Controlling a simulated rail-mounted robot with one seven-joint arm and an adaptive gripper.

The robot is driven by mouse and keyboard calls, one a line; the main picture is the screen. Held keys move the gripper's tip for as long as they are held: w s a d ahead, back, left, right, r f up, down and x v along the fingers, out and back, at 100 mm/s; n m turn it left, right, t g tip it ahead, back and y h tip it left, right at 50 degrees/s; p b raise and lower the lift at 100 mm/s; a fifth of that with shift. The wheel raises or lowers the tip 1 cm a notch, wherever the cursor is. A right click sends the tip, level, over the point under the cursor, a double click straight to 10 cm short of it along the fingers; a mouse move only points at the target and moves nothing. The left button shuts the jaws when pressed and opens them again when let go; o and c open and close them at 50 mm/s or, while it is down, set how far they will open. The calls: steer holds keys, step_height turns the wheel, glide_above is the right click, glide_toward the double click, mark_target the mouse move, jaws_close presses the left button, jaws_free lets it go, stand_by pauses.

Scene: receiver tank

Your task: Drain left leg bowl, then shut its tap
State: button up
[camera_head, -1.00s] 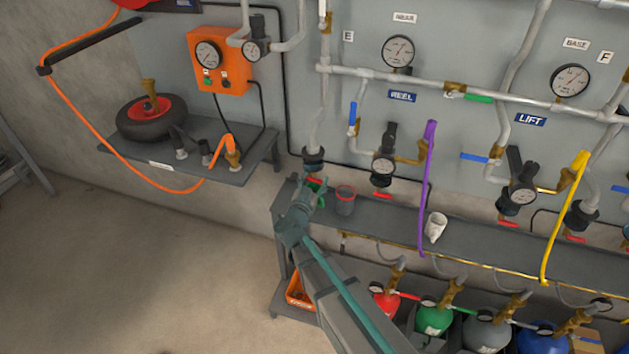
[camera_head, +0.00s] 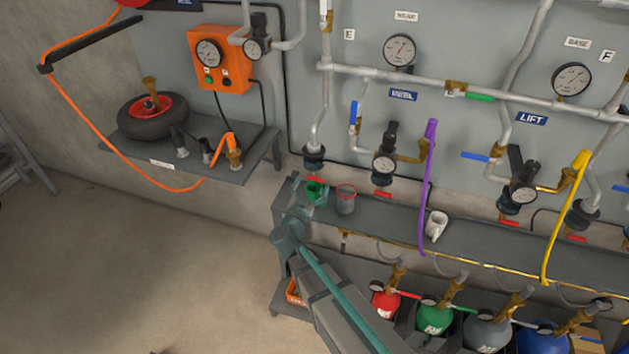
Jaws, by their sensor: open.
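The left leg pipe ends in a dark bowl (camera_head: 313,155) low on the wall panel, left of the other legs. Its small red tap (camera_head: 314,179) shows just under the bowl. A green cup (camera_head: 316,194) stands on the shelf below that tap, partly hidden by my gripper. My gripper (camera_head: 299,198) is open beside the cup's left side. Whether a finger touches the cup or tap cannot be told. Any liquid in the bowl or cup is too small to see.
A grey can with a red rim (camera_head: 346,201) stands just right of the green cup. A white mug (camera_head: 436,226) is farther right on the grey shelf (camera_head: 385,212), past a hanging purple hose (camera_head: 428,190). Coloured cylinders (camera_head: 433,318) stand below. The floor at left is clear.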

steer(key=v, duration=0.8)
steer(key=shift+s, duration=0.15)
